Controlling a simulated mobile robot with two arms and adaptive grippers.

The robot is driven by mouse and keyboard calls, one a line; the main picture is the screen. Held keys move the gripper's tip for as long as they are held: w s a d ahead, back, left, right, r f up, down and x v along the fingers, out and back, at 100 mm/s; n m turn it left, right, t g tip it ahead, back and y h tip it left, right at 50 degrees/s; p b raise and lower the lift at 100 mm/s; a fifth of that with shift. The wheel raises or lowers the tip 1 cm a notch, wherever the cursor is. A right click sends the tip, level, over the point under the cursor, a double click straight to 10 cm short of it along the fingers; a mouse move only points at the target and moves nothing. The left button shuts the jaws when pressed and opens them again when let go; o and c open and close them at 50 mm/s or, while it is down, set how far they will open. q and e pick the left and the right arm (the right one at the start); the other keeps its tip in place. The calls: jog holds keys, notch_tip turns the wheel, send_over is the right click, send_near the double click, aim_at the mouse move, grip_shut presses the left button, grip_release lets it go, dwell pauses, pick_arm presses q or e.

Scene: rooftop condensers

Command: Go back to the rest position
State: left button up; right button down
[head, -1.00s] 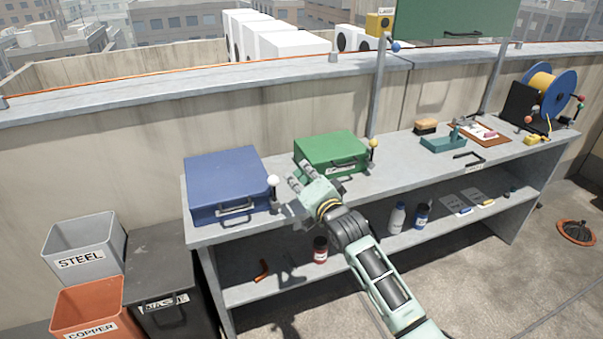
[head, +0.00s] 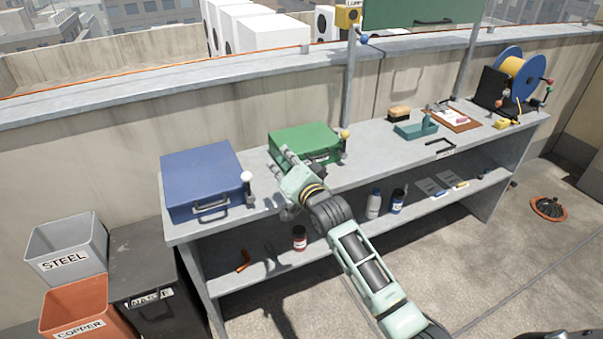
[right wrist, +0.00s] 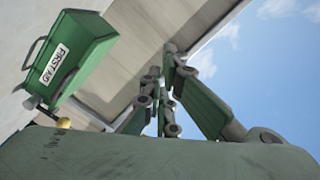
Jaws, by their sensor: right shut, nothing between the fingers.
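My right gripper (head: 282,162) is shut and empty. In the head view it shows in front of the left part of a green case (head: 303,138) on the workbench (head: 370,165), and hides part of that case's front. The right wrist view shows its fingers (right wrist: 165,95) close together, with nothing between them. There the green case (right wrist: 80,50), labelled FIRST AID, is at the upper left, apart from the fingers. My left gripper is in neither view.
A green tray (head: 415,131) is farther right. Bottles stand on the lower shelf. Bins (head: 65,255) are at the left.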

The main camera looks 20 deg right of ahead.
jog(key=s+b, duration=0.1)
jog(key=s, duration=0.8)
jog(key=s+f+n+g+h, duration=0.1)
jog(key=s+f+n+g, duration=0.2)
jog(key=f, duration=1.3)
jog(key=s+f+n+g, duration=0.1)
jog(key=s+f+g, duration=0.3)
jog(key=f, duration=1.2)
jog(key=s+f+n+g, duration=0.3)
jog(key=s+f+g, duration=0.1)
jog(key=s+f, duration=1.45)
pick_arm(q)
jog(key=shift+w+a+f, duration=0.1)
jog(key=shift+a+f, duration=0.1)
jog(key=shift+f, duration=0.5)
pick_arm(e)
jog(key=s+f+n+g, duration=0.1)
jog(key=s+f, duration=0.3)
jog(key=s, duration=0.6)
jog(key=s+f+n+g, duration=0.2)
jog(key=s+f, duration=0.2)
jog(key=s, duration=0.5)
jog(key=s+f+n+g, duration=0.1)
jog(key=s+f, duration=0.3)
jog(key=s, duration=0.6)
jog(key=shift+s+f+n+g+h, duration=0.3)
jog(key=shift+s+n+g+h, duration=0.1)
jog(key=shift+g, duration=0.4)
